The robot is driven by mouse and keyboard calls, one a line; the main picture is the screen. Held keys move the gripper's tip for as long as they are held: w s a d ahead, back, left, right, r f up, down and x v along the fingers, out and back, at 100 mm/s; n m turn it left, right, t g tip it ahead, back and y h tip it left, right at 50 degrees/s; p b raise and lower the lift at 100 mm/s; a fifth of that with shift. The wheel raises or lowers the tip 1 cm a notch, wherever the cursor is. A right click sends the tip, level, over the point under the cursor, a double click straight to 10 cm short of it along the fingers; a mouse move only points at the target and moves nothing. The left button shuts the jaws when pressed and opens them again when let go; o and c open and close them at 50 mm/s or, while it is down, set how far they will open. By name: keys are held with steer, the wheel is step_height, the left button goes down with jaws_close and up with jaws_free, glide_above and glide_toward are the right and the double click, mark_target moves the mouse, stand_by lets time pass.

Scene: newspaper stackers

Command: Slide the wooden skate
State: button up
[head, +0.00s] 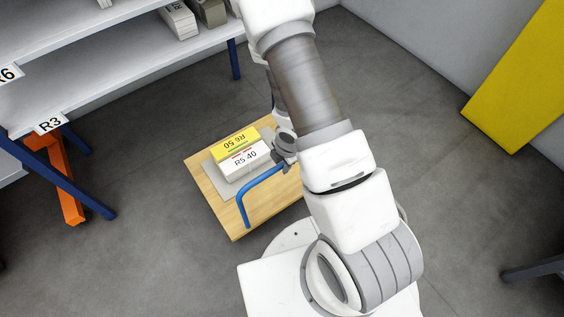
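The wooden skate (235,217) is a flat board low on the floor, left of my arm. It has a blue bar handle (246,199) rising at its near side. A grey sheet lies on it, with a yellow-topped bundle (236,144) and a white bundle (246,160) side by side. My gripper (287,155) is by the handle's right end, partly behind my own arm. I cannot tell whether its fingers are open, or shut on the handle. The skate's right part is hidden by my arm.
Grey shelving with blue legs (235,60) stands at upper left, holding stacks of paper (178,20). An orange part (62,180) stands under the shelf at left. A yellow panel (520,80) is on the right wall. The grey floor left of and beyond the skate is clear.

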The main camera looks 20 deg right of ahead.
jaws_close()
stand_by(1.1)
